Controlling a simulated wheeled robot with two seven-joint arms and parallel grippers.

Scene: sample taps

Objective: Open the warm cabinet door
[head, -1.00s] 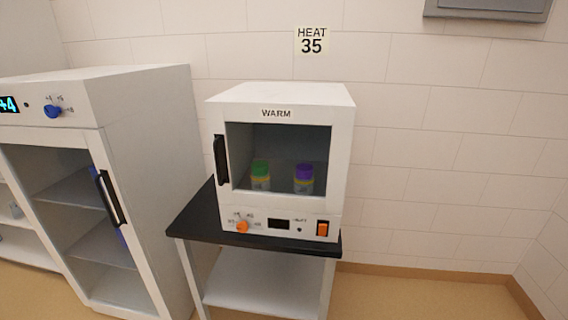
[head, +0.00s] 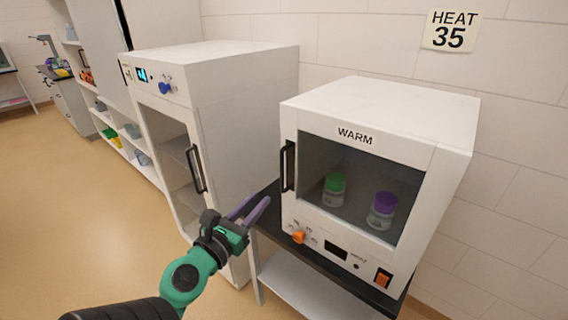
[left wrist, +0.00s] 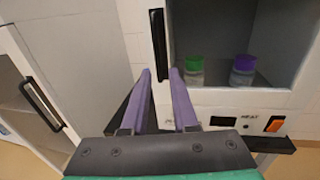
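The warm cabinet (head: 380,110) is a white box labelled WARM on a dark-topped stand. Its windowed door (head: 340,140) looks closed, with a black upright handle (head: 288,166) on its left side. Behind the glass stand a green-capped bottle (head: 334,189) and a purple-capped bottle (head: 382,210). My left gripper (head: 257,204), with purple fingers, is open and empty, in front of and below the handle, apart from it. In the left wrist view the handle (left wrist: 159,44) lies just beyond the fingertips (left wrist: 160,76). My right gripper is not in view.
A taller white cabinet (head: 215,85) with a black handle (head: 195,169) stands left of the warm cabinet. The stand (head: 300,283) is under the warm cabinet. An orange knob (head: 298,237) and orange switch (head: 382,278) sit below the door. Open floor (head: 60,220) lies left.

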